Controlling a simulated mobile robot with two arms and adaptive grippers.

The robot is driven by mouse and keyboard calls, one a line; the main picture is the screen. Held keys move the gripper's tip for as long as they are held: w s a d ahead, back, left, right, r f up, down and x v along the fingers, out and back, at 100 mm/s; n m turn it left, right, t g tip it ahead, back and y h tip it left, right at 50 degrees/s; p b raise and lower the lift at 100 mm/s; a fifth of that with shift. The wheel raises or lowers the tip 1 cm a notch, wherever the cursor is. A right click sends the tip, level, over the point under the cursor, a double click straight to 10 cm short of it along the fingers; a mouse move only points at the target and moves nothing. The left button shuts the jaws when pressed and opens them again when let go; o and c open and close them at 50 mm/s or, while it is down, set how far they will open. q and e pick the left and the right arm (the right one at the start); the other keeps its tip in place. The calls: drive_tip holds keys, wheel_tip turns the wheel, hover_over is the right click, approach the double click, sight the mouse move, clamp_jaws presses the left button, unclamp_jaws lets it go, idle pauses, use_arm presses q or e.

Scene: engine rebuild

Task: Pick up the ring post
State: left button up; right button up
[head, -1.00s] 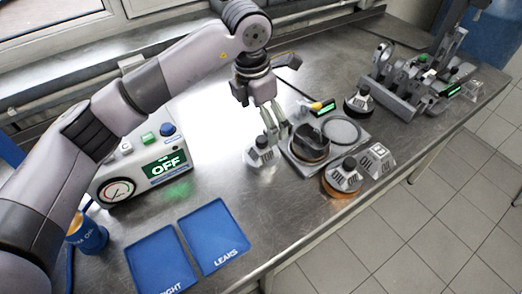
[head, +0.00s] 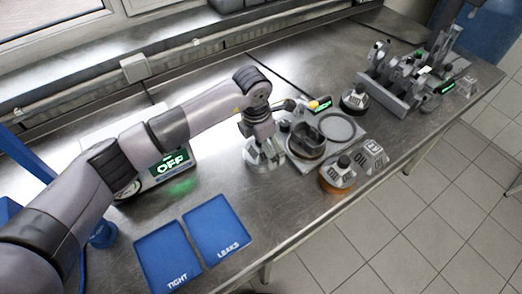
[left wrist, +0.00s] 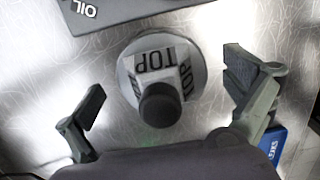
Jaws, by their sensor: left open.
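A grey post with sloped sides marked TOP, a black knob and a round pale base (left wrist: 160,70) stands on the metal bench in the left wrist view. I take it to be the ring post. In the head view my left gripper (head: 266,150) is low over this post and largely covers it. In the left wrist view the left gripper (left wrist: 166,92) is open, with one finger on each side of the post and a gap to both. Nothing is held. My right gripper is not in view.
A grey tray with a black ring part (head: 305,141) lies just right of the gripper. A post marked OIL on a copper base (head: 337,173) stands in front of it. Blue trays TIGHT (head: 166,255) and LEAKS (head: 217,230) lie nearer. A gauge box reads OFF (head: 171,163).

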use_arm(q)
drive_tip(key=shift+c, duration=0.6)
drive_tip(key=c, duration=1.3)
